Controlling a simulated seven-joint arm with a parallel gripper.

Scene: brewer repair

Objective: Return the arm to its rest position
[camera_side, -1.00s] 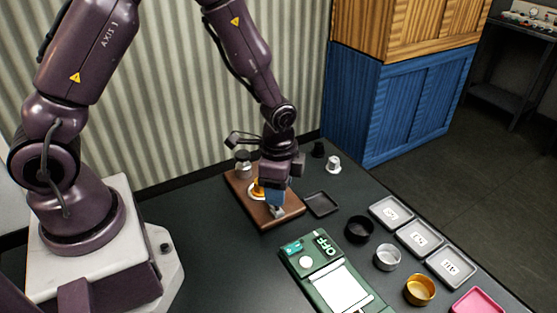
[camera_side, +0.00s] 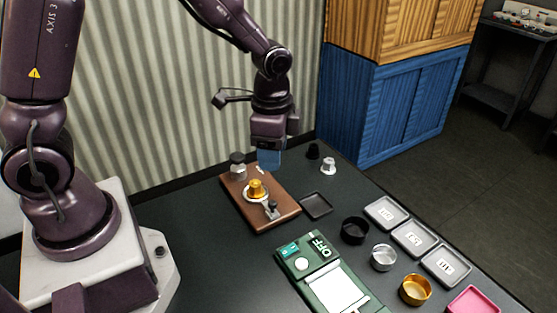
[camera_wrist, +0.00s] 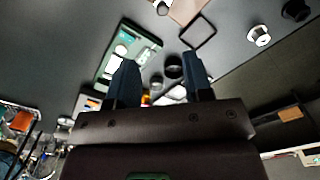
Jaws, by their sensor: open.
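My gripper (camera_side: 270,160) hangs above the brown wooden board (camera_side: 283,218), its blue fingers pointing down. In the wrist view my gripper (camera_wrist: 160,66) has its two dark fingers spread apart with nothing held between them. An orange-gold capsule-like piece (camera_side: 257,188) sits on the board, in a pale ring, below and left of my fingers. A metal fitting (camera_side: 272,209) is on the board in front of it. A grey, dark-based knob-like part (camera_side: 237,165) stands at the board's back left corner.
A black tray (camera_side: 316,205), a black cup (camera_side: 355,230), a silver cup (camera_side: 384,257) and a gold cup (camera_side: 416,289) stand to the right. Labelled grey trays (camera_side: 414,238) lie beyond them. A green device (camera_side: 310,268) reads OFF. White (camera_side: 328,166) and black (camera_side: 313,151) pieces stand behind.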

